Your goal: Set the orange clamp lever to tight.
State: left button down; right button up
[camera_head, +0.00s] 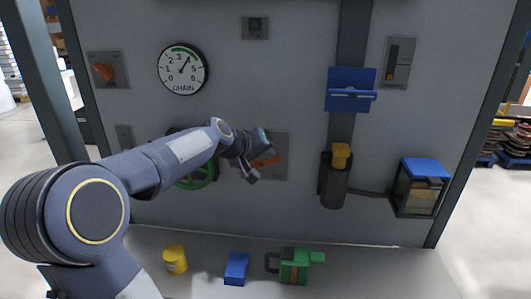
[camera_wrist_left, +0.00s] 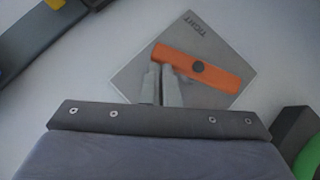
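The orange clamp lever (camera_head: 268,160) sits on a grey square plate (camera_head: 280,142) in the middle of the panel, partly hidden by my left gripper in the head view. In the left wrist view the orange lever (camera_wrist_left: 215,70) turns on a dark pivot, and the plate (camera_wrist_left: 190,28) shows the upside-down word TIGHT near one corner. My left gripper (camera_wrist_left: 160,70) has its two fingers close together at the lever's free end, on its lower side in that view. They look shut beside the lever, not around it; whether they touch it I cannot tell. My right gripper is out of view.
A chain gauge (camera_head: 183,69), a green handwheel (camera_head: 197,175) and another orange lever (camera_head: 104,72) are on the panel's left. A blue bracket (camera_head: 350,90) and a lamp-like box (camera_head: 420,187) are at right. A yellow cup (camera_head: 175,260), blue box (camera_head: 236,268) and green can (camera_head: 294,266) stand on the shelf.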

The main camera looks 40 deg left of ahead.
pick_arm(q)
jog(key=shift+w+d+f+b, duration=0.3)
jog(key=shift+w+d+b, duration=0.1)
jog(key=shift+d+b, duration=0.15)
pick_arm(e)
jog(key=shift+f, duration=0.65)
pick_arm(q)
jog(key=shift+d, duration=0.15)
